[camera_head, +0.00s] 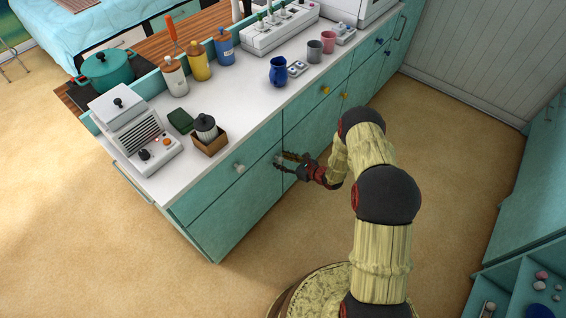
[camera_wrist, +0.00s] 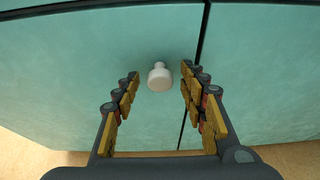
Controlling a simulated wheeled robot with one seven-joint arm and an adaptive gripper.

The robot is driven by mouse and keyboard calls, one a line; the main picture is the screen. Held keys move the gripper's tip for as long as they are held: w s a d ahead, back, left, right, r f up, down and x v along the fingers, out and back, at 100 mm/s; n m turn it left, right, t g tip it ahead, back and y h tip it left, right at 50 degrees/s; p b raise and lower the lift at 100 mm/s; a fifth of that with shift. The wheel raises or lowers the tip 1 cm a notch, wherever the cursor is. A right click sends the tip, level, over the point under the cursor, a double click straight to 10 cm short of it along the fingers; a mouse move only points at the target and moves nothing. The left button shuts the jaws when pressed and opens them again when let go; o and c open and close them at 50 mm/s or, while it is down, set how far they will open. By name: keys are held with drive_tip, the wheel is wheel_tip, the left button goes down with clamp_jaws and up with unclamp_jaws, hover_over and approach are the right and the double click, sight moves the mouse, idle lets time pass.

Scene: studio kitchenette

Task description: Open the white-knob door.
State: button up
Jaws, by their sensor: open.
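The white knob (camera_wrist: 160,77) sits on a teal door (camera_wrist: 70,70), left of a dark vertical seam and below a horizontal one in the wrist view. My gripper (camera_head: 279,162) is open at the cabinet front in the head view. In the wrist view its two fingers stand to the left and right of the knob, with visible gaps on both sides. The door looks shut. In the head view the fingers largely hide this knob.
Another white knob (camera_head: 239,168) is on the drawer front above. Yellow knobs (camera_head: 326,90) and blue knobs (camera_head: 379,40) are farther along. The countertop (camera_head: 240,110) holds a coffee machine (camera_head: 134,128), canisters and cups. Open floor (camera_head: 250,240) lies before the cabinet; a teal shelf unit (camera_head: 520,270) stands right.

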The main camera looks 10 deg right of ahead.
drive_tip(key=shift+c, duration=1)
clamp_jaws()
